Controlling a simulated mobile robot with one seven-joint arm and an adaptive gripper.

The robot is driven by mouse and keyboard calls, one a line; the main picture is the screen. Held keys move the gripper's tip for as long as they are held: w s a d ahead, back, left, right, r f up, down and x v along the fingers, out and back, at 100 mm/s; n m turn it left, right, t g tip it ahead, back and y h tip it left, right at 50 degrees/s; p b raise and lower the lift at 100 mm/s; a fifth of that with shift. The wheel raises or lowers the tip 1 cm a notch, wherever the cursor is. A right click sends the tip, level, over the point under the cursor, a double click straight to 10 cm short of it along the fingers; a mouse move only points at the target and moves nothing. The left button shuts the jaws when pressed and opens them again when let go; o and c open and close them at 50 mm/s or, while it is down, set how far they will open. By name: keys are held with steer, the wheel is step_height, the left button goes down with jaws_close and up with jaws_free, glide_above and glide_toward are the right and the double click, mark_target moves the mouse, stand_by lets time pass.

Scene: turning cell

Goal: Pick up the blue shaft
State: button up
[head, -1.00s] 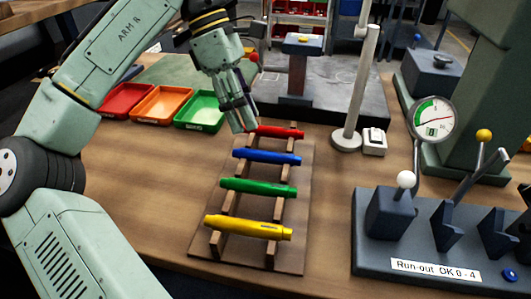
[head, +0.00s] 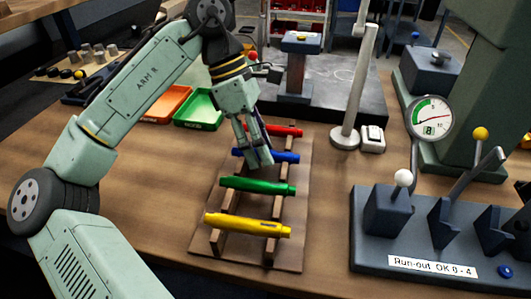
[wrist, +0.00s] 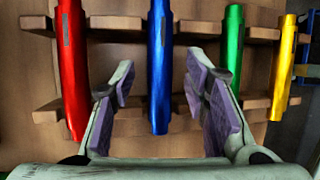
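The blue shaft (head: 284,157) lies across a wooden rack (head: 298,211), between the red shaft (head: 285,131) and the green shaft (head: 258,187). In the head view my gripper (head: 259,160) is over the blue shaft and hides part of it. In the wrist view the blue shaft (wrist: 160,75) runs between the two open fingers of my gripper (wrist: 160,95), with a gap on each side. The fingers do not touch it in that view. The exact height above it is hard to tell.
A yellow shaft (head: 247,226) lies at the near end of the rack. A green tray (head: 200,110) and an orange tray (head: 166,104) stand behind to the left. A run-out gauge block (head: 420,240) is at the right. Bare table lies between rack and gauge.

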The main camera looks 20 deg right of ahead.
jaws_close()
steer(key=shift+r, duration=0.1)
stand_by(0.5)
